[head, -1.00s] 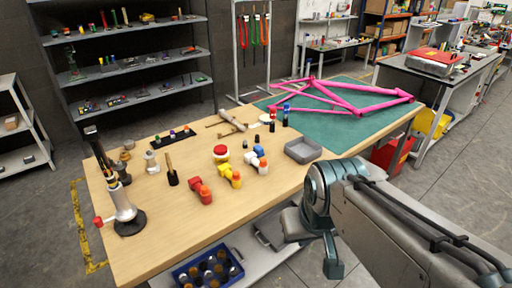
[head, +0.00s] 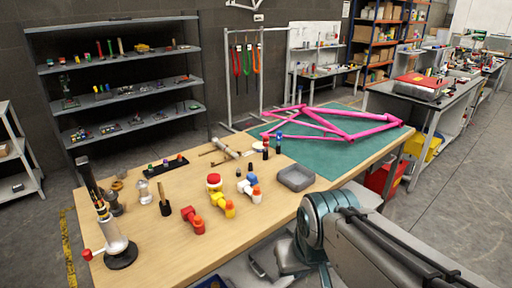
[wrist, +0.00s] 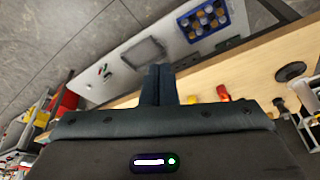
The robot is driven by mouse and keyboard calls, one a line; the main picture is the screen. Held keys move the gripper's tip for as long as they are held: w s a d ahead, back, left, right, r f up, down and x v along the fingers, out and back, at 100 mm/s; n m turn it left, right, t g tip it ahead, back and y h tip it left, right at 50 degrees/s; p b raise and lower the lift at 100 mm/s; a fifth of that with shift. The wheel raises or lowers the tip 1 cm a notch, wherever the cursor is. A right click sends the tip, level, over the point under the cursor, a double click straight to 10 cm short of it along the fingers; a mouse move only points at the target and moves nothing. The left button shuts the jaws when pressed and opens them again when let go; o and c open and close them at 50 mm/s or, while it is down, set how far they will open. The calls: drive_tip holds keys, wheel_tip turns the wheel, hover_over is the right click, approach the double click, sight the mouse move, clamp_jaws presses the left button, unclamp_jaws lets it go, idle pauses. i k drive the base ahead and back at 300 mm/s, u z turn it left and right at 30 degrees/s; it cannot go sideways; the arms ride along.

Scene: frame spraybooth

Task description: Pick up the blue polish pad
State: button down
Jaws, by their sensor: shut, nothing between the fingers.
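On the wooden table in the head view, a small blue rounded piece (head: 252,178) sits against a white part with an orange-red end (head: 256,193). It is the likeliest blue polish pad, but it is too small to be sure of its shape. Beside it to the left are a yellow item with an orange end (head: 224,205) and a red one (head: 193,219). My gripper (wrist: 158,84) shows in the wrist view with its fingers together and nothing between them. It is apart from the table items. In the head view its fingers are hidden.
A grey tray (head: 295,178) sits right of the blue piece. A pink frame (head: 335,124) lies on the green mat (head: 310,155). A dark stand (head: 121,255) is at the table's left. A blue crate of bottles (wrist: 204,18) is on the lower shelf. The front tabletop is fairly clear.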

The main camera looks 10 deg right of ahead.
sight(251, 178)
drive_tip(key=z, duration=1.15)
drive_tip(key=i, duration=1.65)
drive_tip(key=u, duration=3.15)
